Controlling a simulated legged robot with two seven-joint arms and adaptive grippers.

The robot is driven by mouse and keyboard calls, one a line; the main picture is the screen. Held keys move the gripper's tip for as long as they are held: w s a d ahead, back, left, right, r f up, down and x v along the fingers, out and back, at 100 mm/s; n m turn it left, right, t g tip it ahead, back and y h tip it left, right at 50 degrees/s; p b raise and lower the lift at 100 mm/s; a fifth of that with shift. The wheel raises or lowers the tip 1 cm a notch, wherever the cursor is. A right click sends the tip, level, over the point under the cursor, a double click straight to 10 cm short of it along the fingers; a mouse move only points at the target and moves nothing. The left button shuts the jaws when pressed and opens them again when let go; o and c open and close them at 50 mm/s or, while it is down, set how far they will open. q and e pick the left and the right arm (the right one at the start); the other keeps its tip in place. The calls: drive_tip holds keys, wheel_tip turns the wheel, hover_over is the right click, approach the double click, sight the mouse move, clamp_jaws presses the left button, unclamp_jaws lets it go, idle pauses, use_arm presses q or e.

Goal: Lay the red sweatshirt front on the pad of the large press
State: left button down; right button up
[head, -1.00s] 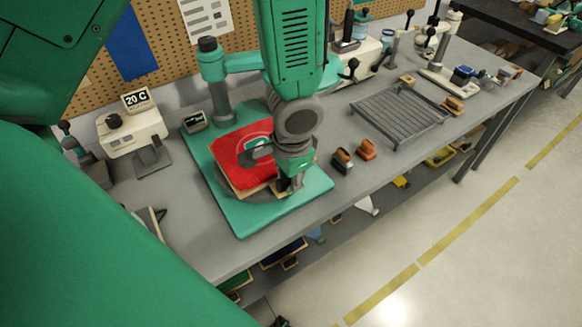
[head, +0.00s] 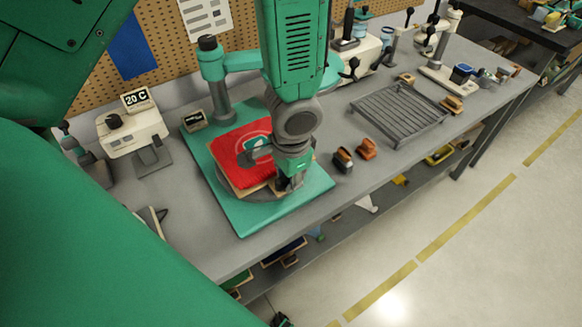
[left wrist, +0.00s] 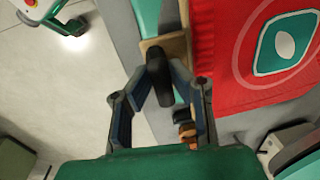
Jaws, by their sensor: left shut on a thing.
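The red sweatshirt front (head: 233,150), with a green-and-white emblem inside a pale ring, is on a wooden board (head: 243,190). It also shows at the right of the left wrist view (left wrist: 225,60). The large press (head: 216,85) is green, with a post, an arm and a flat base (head: 250,222). The board is over the base, and a grey rounded edge, likely the pad (head: 223,185), shows below it. Whether the board touches the pad is unclear. My left gripper (head: 287,180) is shut on the board's dark handle (left wrist: 158,68). My right gripper is not in view.
A white unit with a "20 C" display (head: 133,125) stands left of the press. A wire rack (head: 398,115) and two small handled blocks (head: 355,152) are to the right. The bench's front edge is close to the press base. Shelves lie below.

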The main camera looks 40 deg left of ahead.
use_arm(q)
drive_tip(key=shift+a+f, duration=0.1)
drive_tip(key=shift+a, duration=0.2)
drive_tip(key=shift+d, duration=0.55)
drive_tip(key=shift+a+f+b, duration=0.35)
drive_tip(key=shift+a+f, duration=0.05)
drive_tip(key=shift+f, duration=0.1)
drive_tip(key=c, duration=1.4)
unclamp_jaws()
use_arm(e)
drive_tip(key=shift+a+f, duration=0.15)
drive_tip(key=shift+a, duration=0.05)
use_arm(q)
drive_tip(key=shift+d+r, duration=0.1)
drive_tip(key=shift+d, duration=0.2)
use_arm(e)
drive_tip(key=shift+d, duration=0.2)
use_arm(q)
drive_tip(key=shift+r, duration=0.1)
